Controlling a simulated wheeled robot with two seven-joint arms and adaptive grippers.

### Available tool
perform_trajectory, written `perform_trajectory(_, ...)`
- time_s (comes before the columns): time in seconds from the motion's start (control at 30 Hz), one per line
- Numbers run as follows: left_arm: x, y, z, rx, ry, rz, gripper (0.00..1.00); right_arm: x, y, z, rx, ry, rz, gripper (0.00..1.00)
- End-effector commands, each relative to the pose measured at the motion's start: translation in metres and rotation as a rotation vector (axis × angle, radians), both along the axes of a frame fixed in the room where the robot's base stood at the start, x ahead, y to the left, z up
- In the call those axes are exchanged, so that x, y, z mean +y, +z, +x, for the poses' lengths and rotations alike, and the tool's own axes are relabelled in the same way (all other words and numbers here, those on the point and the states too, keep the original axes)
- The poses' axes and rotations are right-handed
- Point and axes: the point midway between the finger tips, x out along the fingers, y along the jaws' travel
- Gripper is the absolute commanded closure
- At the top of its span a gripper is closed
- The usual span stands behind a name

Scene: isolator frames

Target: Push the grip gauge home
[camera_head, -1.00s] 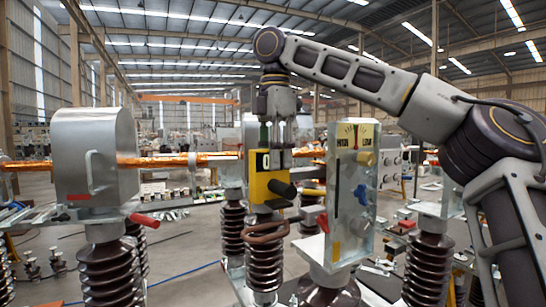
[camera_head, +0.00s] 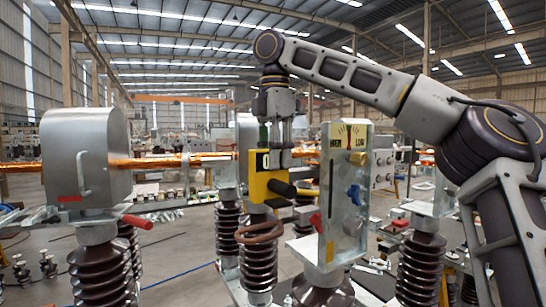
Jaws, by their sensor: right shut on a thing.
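My right gripper (camera_head: 280,152) comes down from above, its arm reaching in from the right. It is shut on a yellow and black block (camera_head: 268,190) with a white "0" window and black round grips on its right side; this looks like the grip gauge. The block hangs upright over a brown ring (camera_head: 260,232) on a ribbed insulator (camera_head: 258,262). I cannot tell whether they touch. The fingertips are partly hidden behind the block's top. My left gripper is not in view.
A clear-sided panel (camera_head: 343,190) with a HIGH/LOW dial and coloured knobs stands close right of the block. A copper bar (camera_head: 150,162) runs behind from a grey metal housing (camera_head: 88,165) on the left. A red handle (camera_head: 137,222) sticks out below that housing.

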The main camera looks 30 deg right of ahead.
Motion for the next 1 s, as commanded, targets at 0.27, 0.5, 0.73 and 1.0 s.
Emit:
perform_trajectory(0.27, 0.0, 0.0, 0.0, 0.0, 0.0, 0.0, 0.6, -0.004, 0.002, -0.001, -0.003, -0.001, 0.0, 1.0)
perform_trajectory(0.5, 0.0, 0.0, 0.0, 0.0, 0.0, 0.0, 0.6, -0.008, 0.001, -0.001, -0.002, -0.002, 0.0, 1.0)
perform_trajectory(0.73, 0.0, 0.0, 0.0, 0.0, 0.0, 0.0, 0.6, -0.011, 0.001, -0.001, -0.003, -0.001, 0.0, 1.0)
perform_trajectory(1.0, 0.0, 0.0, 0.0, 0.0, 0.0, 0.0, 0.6, -0.015, 0.002, -0.001, -0.003, -0.001, 0.0, 1.0)
